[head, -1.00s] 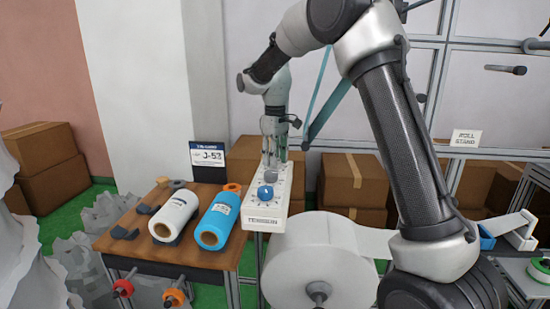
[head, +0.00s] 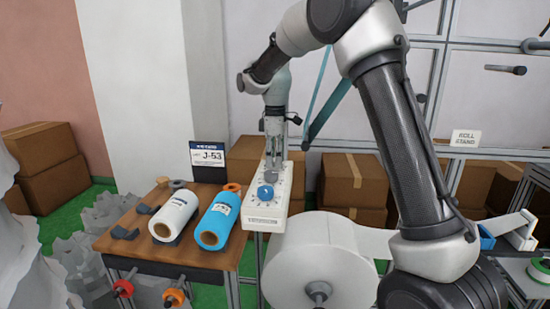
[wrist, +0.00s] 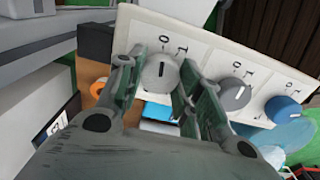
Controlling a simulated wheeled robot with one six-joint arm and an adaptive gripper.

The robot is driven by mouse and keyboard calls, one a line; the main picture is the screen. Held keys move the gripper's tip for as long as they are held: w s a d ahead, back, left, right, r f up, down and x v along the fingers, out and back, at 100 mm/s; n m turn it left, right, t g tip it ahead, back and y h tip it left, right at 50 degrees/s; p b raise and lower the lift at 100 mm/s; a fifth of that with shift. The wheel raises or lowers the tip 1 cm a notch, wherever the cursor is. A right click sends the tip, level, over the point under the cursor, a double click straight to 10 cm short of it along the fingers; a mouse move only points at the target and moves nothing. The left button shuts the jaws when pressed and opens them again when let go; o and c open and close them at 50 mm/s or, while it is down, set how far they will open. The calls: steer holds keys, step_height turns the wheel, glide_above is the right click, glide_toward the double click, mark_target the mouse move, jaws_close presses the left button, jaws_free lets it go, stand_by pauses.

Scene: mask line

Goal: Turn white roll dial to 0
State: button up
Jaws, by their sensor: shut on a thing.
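A pale panel (wrist: 250,62) carries a row of dials with printed marks. The white roll dial (wrist: 161,72) is nearest the left in the wrist view, with a dark pointer line standing roughly upright. Small marks that look like 0 and 1 are printed above it; I cannot tell which one the line meets. My gripper (wrist: 160,80) is shut on this dial, one finger on each side. In the head view my gripper (head: 274,158) is at the far end of the panel (head: 262,223) and hides the white dial.
A grey dial (wrist: 232,93) and a blue dial (wrist: 283,108) sit to the right on the panel. A white roll (head: 174,217) and a blue roll (head: 218,221) lie on the wooden table (head: 130,247). A large white roll (head: 312,255) stands right of the panel.

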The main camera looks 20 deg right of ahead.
stand_by(0.3)
steer(key=o, duration=1)
steer(key=shift+o, duration=0.2)
step_height(320, 180, up, 12)
